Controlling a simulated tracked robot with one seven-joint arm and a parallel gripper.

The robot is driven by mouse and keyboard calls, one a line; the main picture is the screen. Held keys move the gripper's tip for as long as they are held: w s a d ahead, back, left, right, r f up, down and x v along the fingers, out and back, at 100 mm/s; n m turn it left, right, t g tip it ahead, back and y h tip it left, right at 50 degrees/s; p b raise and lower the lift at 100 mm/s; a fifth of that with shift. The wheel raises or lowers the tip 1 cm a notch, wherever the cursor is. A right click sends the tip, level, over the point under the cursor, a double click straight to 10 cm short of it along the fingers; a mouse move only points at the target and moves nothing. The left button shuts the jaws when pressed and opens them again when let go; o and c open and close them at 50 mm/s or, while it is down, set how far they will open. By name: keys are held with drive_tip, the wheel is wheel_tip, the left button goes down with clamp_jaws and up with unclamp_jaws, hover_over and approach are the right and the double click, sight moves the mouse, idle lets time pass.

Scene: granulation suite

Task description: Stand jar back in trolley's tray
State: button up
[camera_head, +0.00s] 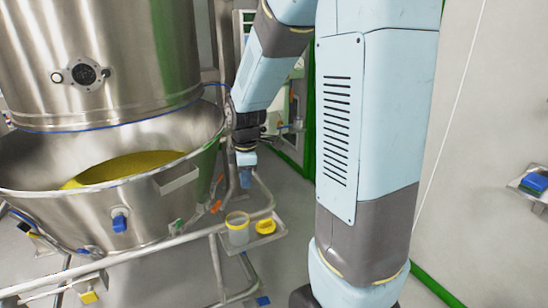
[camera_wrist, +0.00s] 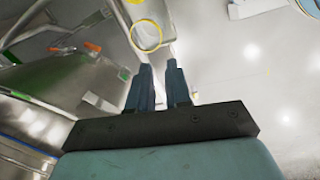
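The jar (camera_head: 238,232) is clear-walled with a yellow rim. In the head view it stands upright at the left of the trolley's small tray (camera_head: 262,243), with nothing gripping it. A yellow lid-like piece (camera_head: 265,226) lies in the tray to its right. My gripper (camera_head: 246,182) hangs above the tray, apart from the jar. In the wrist view its two dark fingers (camera_wrist: 160,66) have a narrow gap and nothing is seen between them. A yellow ring, seemingly the jar's rim (camera_wrist: 146,48), shows just beyond the fingertips.
A large steel vessel (camera_head: 110,215) with yellow powder (camera_head: 130,168) fills the left. The trolley's tubular rail (camera_head: 190,238) runs below it to the tray. At the far right a wall shelf (camera_head: 521,184) holds a blue item (camera_head: 536,182). Grey floor (camera_head: 284,185) is open behind the tray.

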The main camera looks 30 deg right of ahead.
drive_tip(key=s+r+m+t, duration=0.3)
drive_tip(key=s+r+m, duration=1.2)
drive_tip(key=s, duration=0.5)
drive_tip(key=shift+a+r+t, duration=0.3)
drive_tip(key=shift+a+r, duration=0.1)
drive_tip(key=shift+r, duration=0.2)
